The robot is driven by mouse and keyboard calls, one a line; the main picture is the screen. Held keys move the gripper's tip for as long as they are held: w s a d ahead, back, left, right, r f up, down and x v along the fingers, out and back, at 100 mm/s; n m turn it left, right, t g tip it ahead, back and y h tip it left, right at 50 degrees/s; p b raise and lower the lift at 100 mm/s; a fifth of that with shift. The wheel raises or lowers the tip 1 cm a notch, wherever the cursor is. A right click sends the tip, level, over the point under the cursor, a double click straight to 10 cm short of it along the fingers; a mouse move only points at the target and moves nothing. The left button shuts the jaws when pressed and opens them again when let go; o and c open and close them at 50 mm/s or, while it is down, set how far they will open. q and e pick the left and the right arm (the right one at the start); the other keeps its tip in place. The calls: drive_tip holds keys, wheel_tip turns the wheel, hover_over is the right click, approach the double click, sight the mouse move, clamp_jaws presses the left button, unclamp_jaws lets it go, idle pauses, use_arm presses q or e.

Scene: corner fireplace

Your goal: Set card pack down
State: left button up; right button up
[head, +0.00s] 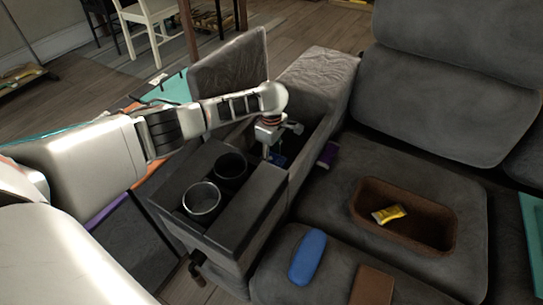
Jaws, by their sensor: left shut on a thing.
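My left gripper (272,150) reaches from the left over the open compartment of the grey sofa console (262,217). The pack is low at the compartment opening, partly hidden by the gripper and the console's wall. I cannot tell whether it touches the compartment's floor. The console's lid (228,72) stands raised behind my arm. My right gripper is not in view.
Two cup holders (202,199) sit in the console's front. On the seat are a blue case (307,257), a brown flat item (372,285) and a brown tray (452,240) with a yellow packet (388,214).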

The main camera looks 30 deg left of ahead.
sight(272, 158)
use_arm(q)
drive_tip(key=o, duration=1.2)
drive_tip(key=shift+o, duration=0.2)
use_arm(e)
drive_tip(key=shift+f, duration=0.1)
use_arm(q)
drive_tip(key=shift+r, duration=0.15)
drive_tip(key=r+p, duration=0.1)
drive_tip(key=r, duration=0.2)
drive_tip(key=shift+w, duration=0.2)
wheel_tip(272, 158, up, 9)
drive_tip(key=p, duration=0.4)
drive_tip(key=shift+s, duration=0.25)
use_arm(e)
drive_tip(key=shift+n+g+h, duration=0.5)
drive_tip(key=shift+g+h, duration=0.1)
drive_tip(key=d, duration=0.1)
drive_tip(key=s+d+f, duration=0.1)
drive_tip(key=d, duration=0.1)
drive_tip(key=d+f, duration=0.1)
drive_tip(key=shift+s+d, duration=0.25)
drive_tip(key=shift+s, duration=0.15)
